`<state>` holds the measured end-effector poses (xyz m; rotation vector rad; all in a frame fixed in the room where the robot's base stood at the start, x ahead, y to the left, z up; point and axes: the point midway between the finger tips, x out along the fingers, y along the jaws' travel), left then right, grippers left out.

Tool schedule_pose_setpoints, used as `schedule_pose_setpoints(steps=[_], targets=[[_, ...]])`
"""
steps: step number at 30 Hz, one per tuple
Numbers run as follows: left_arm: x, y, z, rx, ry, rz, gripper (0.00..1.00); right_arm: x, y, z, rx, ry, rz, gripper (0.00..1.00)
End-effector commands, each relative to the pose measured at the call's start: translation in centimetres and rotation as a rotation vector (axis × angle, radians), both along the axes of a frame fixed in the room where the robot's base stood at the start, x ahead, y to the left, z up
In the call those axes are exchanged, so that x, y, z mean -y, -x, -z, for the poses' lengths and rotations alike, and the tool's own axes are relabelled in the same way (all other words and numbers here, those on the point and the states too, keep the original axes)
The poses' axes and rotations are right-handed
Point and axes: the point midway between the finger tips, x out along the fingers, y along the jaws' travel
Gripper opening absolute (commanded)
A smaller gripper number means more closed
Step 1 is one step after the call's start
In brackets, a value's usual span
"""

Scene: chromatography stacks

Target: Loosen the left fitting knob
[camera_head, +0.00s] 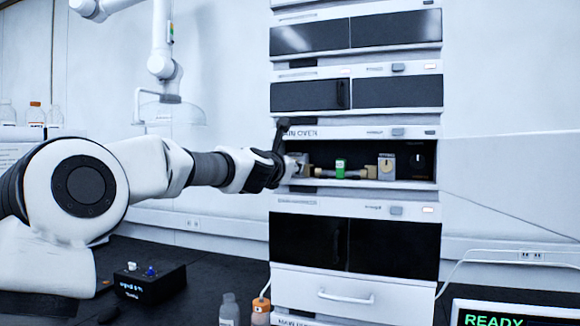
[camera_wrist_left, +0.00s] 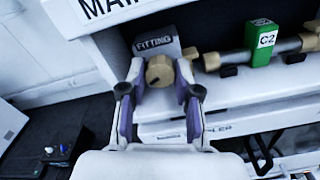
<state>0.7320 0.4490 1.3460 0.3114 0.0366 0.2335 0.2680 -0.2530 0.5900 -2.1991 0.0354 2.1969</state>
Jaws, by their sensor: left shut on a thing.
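The left fitting knob (camera_wrist_left: 158,71) is a tan round knob with a dark mark, in front of a grey block labelled FITTING (camera_wrist_left: 156,41). My left gripper (camera_wrist_left: 160,82) is shut on this knob, with one purple-padded finger at each side. In the head view my left gripper (camera_head: 284,170) reaches the left end of the open oven bay (camera_head: 325,183) and hides most of the knob. A column with a green C2 tag (camera_head: 340,167) lies across the bay, also seen in the wrist view (camera_wrist_left: 264,40). My right gripper is not in view.
A right fitting block (camera_head: 387,163) and a black dial (camera_head: 418,160) sit at the right of the bay. A dark door (camera_head: 283,133) stands open at the bay's left edge. A black box (camera_head: 150,282) and small bottles (camera_head: 229,310) stand on the bench below.

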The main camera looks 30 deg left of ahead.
Motion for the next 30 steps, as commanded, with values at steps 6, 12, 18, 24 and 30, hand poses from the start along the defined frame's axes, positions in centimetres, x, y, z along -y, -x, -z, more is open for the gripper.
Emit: schedule_pose_setpoints(steps=[6, 12, 18, 24, 30], targets=[[-0.1, 0.1, -0.4, 0.007, -0.003, -0.004, 0.39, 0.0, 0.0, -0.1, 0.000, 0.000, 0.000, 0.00], [-0.1, 0.1, -0.3, 0.004, -0.002, -0.002, 0.43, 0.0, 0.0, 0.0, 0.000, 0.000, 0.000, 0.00], [0.0, 0.0, -0.1, 0.002, -0.002, -0.001, 0.43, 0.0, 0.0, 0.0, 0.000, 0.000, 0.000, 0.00], [0.0, 0.0, -0.2, -0.004, -0.021, -0.001, 0.43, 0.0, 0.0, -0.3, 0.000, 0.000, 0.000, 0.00], [0.0, 0.0, -0.9, -0.061, -0.245, 0.001, 0.43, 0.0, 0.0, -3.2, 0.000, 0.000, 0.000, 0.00]])
